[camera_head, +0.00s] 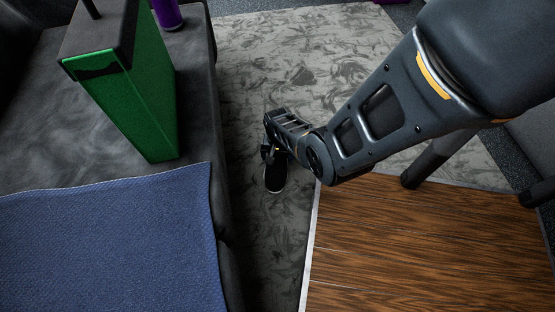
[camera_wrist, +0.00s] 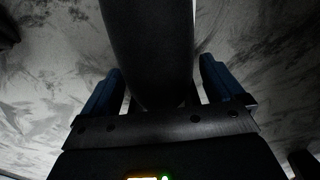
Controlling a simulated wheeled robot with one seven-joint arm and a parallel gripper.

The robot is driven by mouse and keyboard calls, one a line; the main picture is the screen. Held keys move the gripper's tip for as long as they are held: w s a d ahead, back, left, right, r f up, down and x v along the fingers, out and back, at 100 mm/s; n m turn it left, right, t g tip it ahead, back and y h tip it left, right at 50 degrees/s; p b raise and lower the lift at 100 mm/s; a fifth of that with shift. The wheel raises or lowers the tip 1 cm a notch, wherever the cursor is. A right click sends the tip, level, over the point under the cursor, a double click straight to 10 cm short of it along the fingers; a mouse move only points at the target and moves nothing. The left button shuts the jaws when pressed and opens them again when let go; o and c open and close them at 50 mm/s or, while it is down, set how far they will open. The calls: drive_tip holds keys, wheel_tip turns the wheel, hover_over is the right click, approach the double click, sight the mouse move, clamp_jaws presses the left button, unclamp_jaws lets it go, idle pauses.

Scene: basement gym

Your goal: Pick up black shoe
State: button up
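The black shoe (camera_head: 275,180) lies on the grey patterned rug, in the gap between the couch and the wooden table. My gripper (camera_head: 269,152) is down at the shoe's far end in the head view, and my arm hides part of it. In the wrist view the dark shoe (camera_wrist: 148,45) runs from the top edge down between the two blue fingers of my gripper (camera_wrist: 160,85). Thin gaps show between the shoe and both fingers, so the gripper looks open around it. The shoe's lower part is hidden behind the gripper body.
The dark couch (camera_head: 60,145) on the left bears a green box (camera_head: 140,110), a purple item (camera_head: 168,13) and a blue cloth (camera_head: 110,245). The wooden table (camera_head: 430,245) is close below my arm at right. The rug (camera_head: 290,50) is clear beyond the shoe.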

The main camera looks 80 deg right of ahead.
drive_tip(key=c, duration=0.7)
drive_tip(key=shift+c, duration=0.5)
drive_tip(key=shift+r, duration=0.1)
